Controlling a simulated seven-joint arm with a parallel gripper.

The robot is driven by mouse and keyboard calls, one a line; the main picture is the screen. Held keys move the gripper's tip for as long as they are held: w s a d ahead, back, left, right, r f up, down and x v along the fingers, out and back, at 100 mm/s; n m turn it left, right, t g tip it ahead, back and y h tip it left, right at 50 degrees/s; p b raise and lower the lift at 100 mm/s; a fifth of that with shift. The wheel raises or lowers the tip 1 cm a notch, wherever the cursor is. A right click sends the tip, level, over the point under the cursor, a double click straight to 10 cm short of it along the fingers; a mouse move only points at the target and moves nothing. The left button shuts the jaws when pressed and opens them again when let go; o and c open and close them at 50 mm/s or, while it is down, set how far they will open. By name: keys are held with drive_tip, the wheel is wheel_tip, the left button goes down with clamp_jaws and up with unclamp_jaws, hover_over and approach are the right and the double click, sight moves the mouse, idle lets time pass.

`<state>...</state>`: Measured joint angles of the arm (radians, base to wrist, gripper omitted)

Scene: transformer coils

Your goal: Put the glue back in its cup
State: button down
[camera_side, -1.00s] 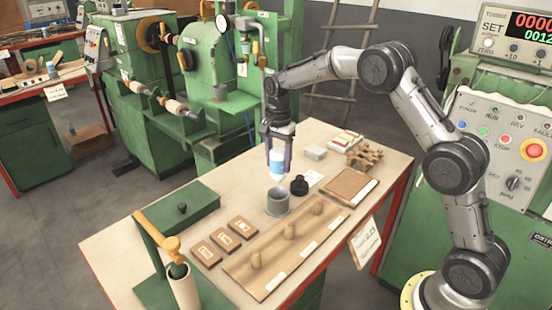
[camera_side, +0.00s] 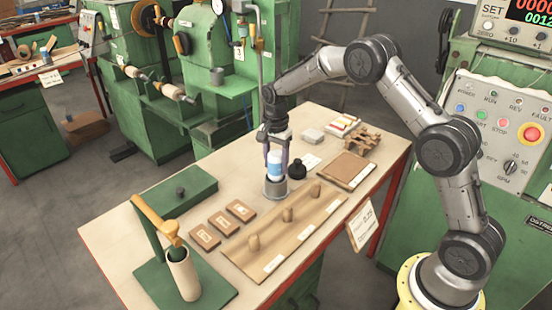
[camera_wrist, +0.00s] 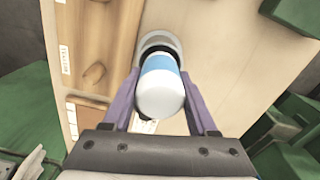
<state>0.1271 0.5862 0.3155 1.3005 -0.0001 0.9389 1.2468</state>
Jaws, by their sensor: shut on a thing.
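The glue (camera_side: 275,163) is a small white bottle with a blue band. My gripper (camera_side: 275,150) is shut on it and holds it upright over the cup. The cup (camera_side: 275,189) is a grey cylinder on the workbench, and the bottle's lower end is at or just inside its rim. In the wrist view the glue (camera_wrist: 161,88) sits between my two purple fingers, with the cup's rim (camera_wrist: 158,42) showing beyond it. The bottle's lower tip is hidden, so I cannot tell how deep it sits.
A black knob-like object (camera_side: 297,169) stands close to the right of the cup. A wooden board with pegs (camera_side: 287,232) lies in front. Several small wooden plates (camera_side: 222,222) lie to the left. A green stand with a paper tube (camera_side: 183,273) is at the front left.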

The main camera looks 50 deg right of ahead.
drive_tip(key=shift+f, duration=0.15)
drive_tip(key=shift+c, duration=0.6)
unclamp_jaws()
wheel_tip(320, 180, up, 14)
drive_tip(key=shift+f, duration=0.1)
idle(0.8)
